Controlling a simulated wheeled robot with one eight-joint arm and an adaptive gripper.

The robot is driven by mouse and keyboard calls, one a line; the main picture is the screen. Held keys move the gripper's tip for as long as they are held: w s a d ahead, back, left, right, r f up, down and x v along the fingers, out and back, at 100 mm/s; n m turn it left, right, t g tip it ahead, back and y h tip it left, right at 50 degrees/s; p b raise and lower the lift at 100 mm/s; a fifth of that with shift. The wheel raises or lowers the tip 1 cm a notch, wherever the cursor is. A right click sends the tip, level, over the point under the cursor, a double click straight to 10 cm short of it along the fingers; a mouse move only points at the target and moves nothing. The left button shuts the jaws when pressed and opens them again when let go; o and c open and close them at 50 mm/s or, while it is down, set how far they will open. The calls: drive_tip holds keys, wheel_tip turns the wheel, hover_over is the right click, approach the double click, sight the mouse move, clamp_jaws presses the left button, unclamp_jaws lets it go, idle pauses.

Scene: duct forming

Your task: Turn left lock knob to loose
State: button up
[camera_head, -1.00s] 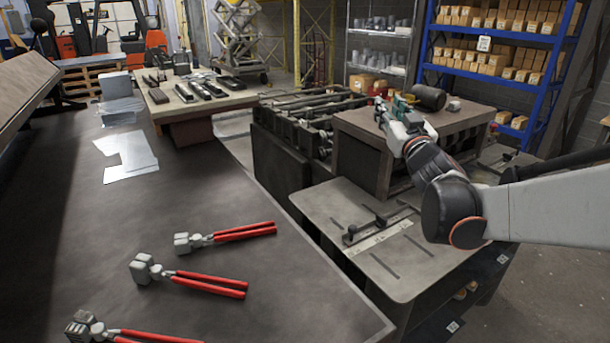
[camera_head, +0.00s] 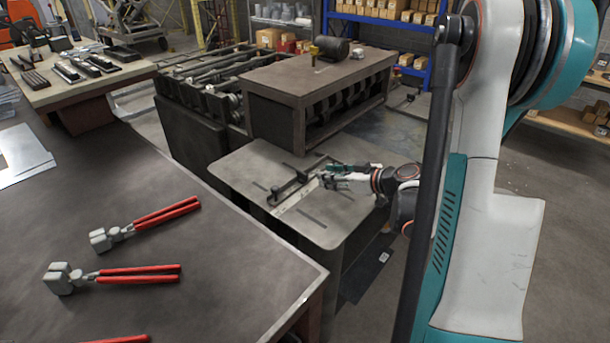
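A grey table plate (camera_head: 245,160) stands beside the dark machine and carries a dark fence bar (camera_head: 290,190) with a pale scale strip. A small dark knob (camera_head: 275,194) shows at the bar's left end; it is too small to tell how it is turned. A second knob at the bar's right end is hard to make out close to my gripper. My gripper (camera_head: 326,178) is low over the right part of the plate, pointing left, near the bar's right end and apart from the left knob. Its fingers are too small to tell open from shut.
The dark roll machine (camera_head: 272,80) with a motor (camera_head: 332,48) on top rises behind the plate. A large dark workbench (camera_head: 150,210) with red-handled seaming tools (camera_head: 120,278) lies at the left front. The plate's left part is clear.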

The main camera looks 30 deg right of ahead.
sight(304, 173)
drive_tip(key=b+x, duration=0.2)
drive_tip(key=x, duration=0.8)
drive_tip(key=shift+w, duration=0.15)
clamp_jaws()
